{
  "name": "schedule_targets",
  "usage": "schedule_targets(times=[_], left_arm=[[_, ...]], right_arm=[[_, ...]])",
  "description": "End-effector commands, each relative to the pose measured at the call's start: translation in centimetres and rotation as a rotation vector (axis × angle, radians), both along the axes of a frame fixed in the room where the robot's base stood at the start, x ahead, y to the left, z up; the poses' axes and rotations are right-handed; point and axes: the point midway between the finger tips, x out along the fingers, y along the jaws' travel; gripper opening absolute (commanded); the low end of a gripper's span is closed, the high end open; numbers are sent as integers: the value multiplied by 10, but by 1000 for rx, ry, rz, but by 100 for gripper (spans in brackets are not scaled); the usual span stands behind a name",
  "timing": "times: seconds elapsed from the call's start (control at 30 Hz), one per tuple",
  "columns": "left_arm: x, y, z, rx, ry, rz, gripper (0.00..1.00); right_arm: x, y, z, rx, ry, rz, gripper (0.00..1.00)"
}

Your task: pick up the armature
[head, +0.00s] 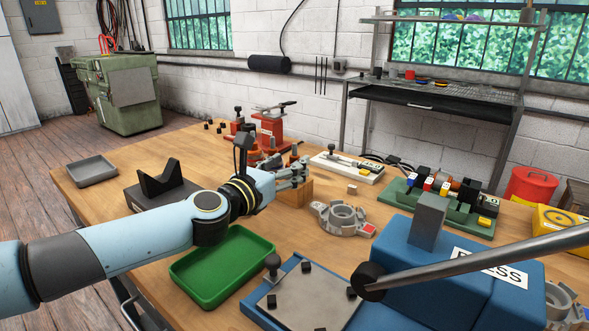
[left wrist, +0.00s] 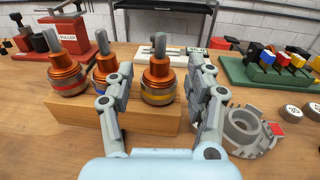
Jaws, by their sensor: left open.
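Three armatures with copper-coloured windings and steel shafts stand upright on a wooden block (left wrist: 135,125) in the left wrist view. One has a red band (left wrist: 68,72), one a blue band (left wrist: 107,70), and one a yellow band (left wrist: 158,75). I cannot tell whether either finger touches. My right gripper is not in view.
A grey housing ring (head: 343,218) lies right of the block. A red puller (head: 268,128) stands behind. A green tray (head: 224,266), a grey V-block (head: 163,184) and a blue press (head: 425,265) with a long lever (head: 480,265) are nearer. A green rack (head: 440,205) stands right.

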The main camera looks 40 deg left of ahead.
Motion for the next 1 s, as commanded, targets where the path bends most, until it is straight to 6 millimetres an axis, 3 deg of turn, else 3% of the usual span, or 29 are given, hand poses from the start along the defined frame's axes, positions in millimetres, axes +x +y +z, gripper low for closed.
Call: schedule_targets(times=[0.2, 0.43, 0.87, 1.0], left_arm=[[27, 6, 1, -1, -1, 0, 54], [28, 6, 0, 0, 0, 0, 54], [28, 7, 0, 1, 0, 0, 0], [28, 7, 0, 1, 1, 0, 0]], right_arm=[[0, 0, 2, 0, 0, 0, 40], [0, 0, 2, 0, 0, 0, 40], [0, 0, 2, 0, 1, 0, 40], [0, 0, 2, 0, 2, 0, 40]])
